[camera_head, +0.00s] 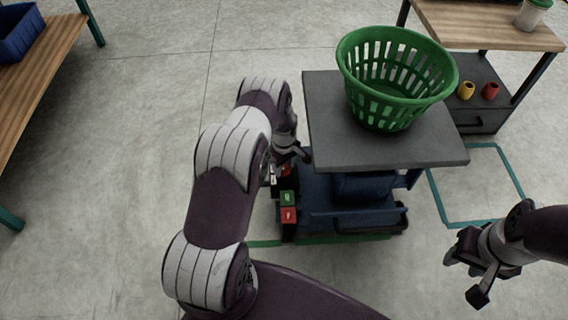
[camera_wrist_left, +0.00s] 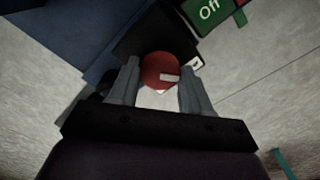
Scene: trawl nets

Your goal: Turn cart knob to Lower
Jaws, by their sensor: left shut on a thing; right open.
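The blue cart (camera_head: 330,190) stands in the middle of the head view under a dark grey top (camera_head: 370,145). Its control side has a green label (camera_head: 288,197) and a red one below it. My left arm partly hides the knob area in the head view. My right gripper (camera_head: 468,271) is open and empty, right of the cart.
A green basket (camera_head: 397,116) stands on the cart top. A wooden table (camera_head: 490,28) with a shelf holding yellow and red items is at upper right. Another wooden table (camera_head: 40,75) with a blue bin (camera_head: 18,35) is at left. Floor around the cart is clear.

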